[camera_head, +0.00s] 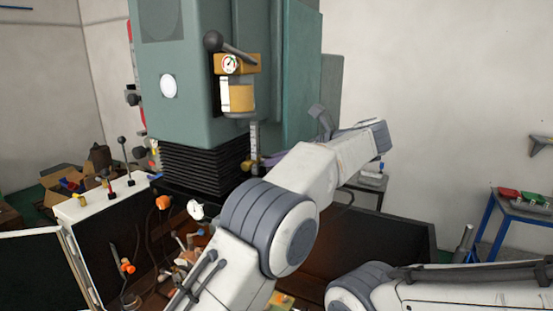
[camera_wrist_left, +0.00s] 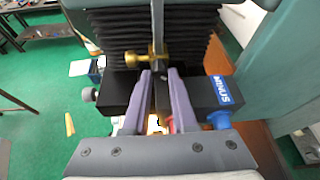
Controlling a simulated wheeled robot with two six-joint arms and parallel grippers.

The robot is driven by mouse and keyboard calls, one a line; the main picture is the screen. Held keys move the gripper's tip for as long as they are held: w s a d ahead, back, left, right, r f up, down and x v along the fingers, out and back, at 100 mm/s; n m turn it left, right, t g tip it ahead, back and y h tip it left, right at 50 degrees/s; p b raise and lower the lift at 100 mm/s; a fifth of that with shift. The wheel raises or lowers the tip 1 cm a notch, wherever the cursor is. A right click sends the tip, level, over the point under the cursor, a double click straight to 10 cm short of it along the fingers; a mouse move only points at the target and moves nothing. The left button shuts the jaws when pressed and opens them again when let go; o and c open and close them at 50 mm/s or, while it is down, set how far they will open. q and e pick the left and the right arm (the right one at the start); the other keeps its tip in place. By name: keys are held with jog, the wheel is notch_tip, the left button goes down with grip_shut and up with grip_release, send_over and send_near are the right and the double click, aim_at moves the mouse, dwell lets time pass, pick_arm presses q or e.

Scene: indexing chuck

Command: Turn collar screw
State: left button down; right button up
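The brass collar screw (camera_wrist_left: 133,60) sticks out to the left from a brass collar (camera_wrist_left: 158,55) on a slim upright rod in the left wrist view. In the head view the brass piece (camera_head: 248,165) shows small at the foot of a steel scale (camera_head: 254,139). My left gripper (camera_wrist_left: 160,73) has its two purple fingers apart, with the tips just below the collar and a visible gap between them. I cannot tell whether they touch it. In the head view only a bit of purple finger (camera_head: 273,159) shows beside the scale. My right gripper is out of view.
Black bellows (camera_head: 200,170) and the teal machine column (camera_head: 170,100) stand close behind the screw. A dark block with a blue label (camera_wrist_left: 226,89) and a blue knob (camera_wrist_left: 219,119) lie right of the fingers. A dial gauge (camera_head: 196,209) stands lower left. My right arm (camera_head: 440,285) is at bottom right.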

pick_arm(q)
jog(key=shift+w, duration=0.1)
jog(key=shift+w+m+g, duration=0.1)
jog(key=shift+m+g, duration=0.5)
jog(key=shift+m, duration=0.2)
jog(key=c, duration=0.7)
grip_release()
jog(key=shift+r, duration=0.1)
